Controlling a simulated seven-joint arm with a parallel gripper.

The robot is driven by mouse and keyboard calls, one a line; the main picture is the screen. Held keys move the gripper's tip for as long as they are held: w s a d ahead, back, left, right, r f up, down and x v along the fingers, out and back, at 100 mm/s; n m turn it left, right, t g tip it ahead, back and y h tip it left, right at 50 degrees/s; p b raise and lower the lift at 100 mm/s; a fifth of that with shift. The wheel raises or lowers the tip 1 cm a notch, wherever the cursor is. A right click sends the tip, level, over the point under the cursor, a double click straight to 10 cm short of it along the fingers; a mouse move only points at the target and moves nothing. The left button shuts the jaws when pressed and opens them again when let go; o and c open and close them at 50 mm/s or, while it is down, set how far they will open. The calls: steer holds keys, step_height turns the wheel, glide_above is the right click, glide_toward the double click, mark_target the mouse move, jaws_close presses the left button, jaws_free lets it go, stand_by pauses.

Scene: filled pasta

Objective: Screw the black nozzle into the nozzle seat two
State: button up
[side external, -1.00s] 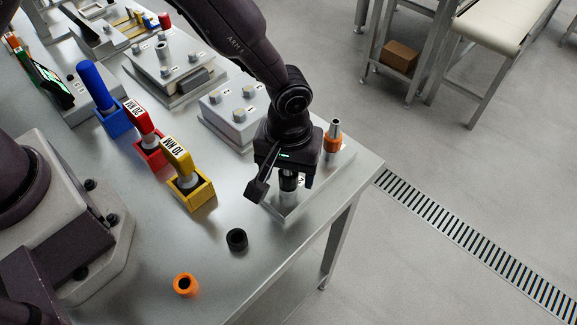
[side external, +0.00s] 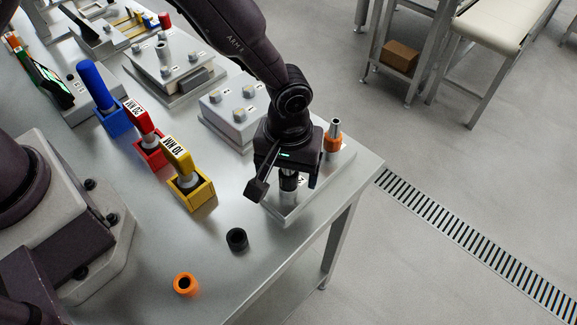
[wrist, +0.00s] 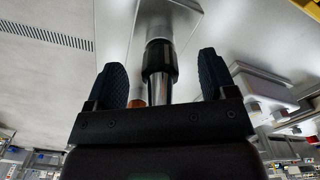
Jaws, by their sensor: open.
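The black nozzle (wrist: 161,58), a metal tip with a black collar, stands upright on the seat plate (side external: 292,212) at the table's right corner. In the side view the nozzle (side external: 289,184) is directly under my gripper (side external: 290,176), partly hidden by it. In the wrist view my gripper (wrist: 161,66) is open, with one finger on each side of the nozzle and a gap to each. The nozzle's metal tip points back toward the gripper. Its lower end meets a metal seat; the thread is hidden, so I cannot tell how deep it sits.
An orange-collared nozzle (side external: 333,138) stands on the same plate, behind right. A loose black ring (side external: 237,239) and orange ring (side external: 185,285) lie at the front. Yellow (side external: 190,190), red (side external: 149,153) and blue (side external: 114,121) tool holders stand left. The table's edge is close at right.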

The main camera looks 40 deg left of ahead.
stand_by(0.3)
steer(key=shift+r, duration=3.5)
step_height(320, 180, up, 12)
steer(key=s+a+r+m+t, duration=0.2)
steer(key=s+a+r, duration=0.3)
steer(key=a, duration=0.5)
steer(key=s+a+r+m+t, duration=0.3)
steer(key=s+a+r+m, duration=0.1)
steer(key=s+a, duration=0.6)
steer(key=shift+a+r+t, duration=0.3)
steer(key=shift+a+r, duration=0.1)
steer(key=shift+a, duration=0.35)
